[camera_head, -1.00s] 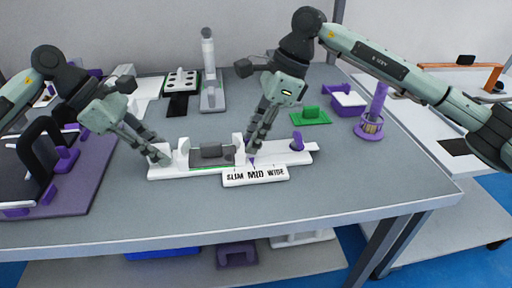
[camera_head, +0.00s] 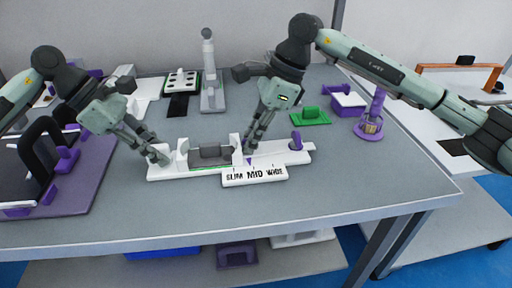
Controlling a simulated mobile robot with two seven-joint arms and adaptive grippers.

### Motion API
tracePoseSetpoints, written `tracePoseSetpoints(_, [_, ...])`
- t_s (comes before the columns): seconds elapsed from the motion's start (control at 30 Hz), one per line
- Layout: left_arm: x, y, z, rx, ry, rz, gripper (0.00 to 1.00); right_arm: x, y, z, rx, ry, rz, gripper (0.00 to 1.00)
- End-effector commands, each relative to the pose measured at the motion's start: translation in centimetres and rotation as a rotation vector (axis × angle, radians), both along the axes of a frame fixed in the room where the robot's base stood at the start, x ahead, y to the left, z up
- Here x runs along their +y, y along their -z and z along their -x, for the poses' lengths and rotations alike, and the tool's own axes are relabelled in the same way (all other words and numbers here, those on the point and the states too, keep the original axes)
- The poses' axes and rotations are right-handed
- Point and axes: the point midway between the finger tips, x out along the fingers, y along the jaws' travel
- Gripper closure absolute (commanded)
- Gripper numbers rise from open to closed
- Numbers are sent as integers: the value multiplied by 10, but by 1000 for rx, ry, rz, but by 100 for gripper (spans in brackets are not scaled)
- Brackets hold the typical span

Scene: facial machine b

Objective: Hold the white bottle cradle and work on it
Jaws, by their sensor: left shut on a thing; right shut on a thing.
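The white bottle cradle (camera_head: 275,157) lies on the grey table, long side across the view. It has two white upright walls with a dark grey padded part (camera_head: 211,153) between them. A purple knob (camera_head: 296,141) stands near its right end. A white label plate (camera_head: 254,177) reading SLIM MID WIDE sits at its front, with a small purple pointer above it. My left gripper (camera_head: 164,160) is shut on the cradle's left end. My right gripper (camera_head: 249,149) is shut at the right upright wall; its fingertips partly hide the contact.
A purple mat with a black-framed stand (camera_head: 36,165) is at the left. Behind the cradle are a grey stand with a white bottle-like top (camera_head: 209,60) and a tray with holes (camera_head: 181,82). A green block (camera_head: 311,117) and purple holder (camera_head: 371,115) are right. The front table strip is clear.

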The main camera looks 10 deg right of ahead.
Motion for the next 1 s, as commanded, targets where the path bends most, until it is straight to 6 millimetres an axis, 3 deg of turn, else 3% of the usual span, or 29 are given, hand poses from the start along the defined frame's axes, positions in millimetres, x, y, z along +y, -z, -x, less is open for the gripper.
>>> tracePoseSetpoints(0.03, [-4, -1, 2, -1, 10, 9, 100, 1, 10, 3, 13, -2, 8, 100])
tracePoseSetpoints(0.33, [-5, -2, 2, -2, 11, 13, 100, -2, 10, 3, 15, -2, 9, 100])
tracePoseSetpoints(1.0, [-4, -2, 1, -5, 7, 12, 100, -33, 11, 3, 19, 1, 18, 100])
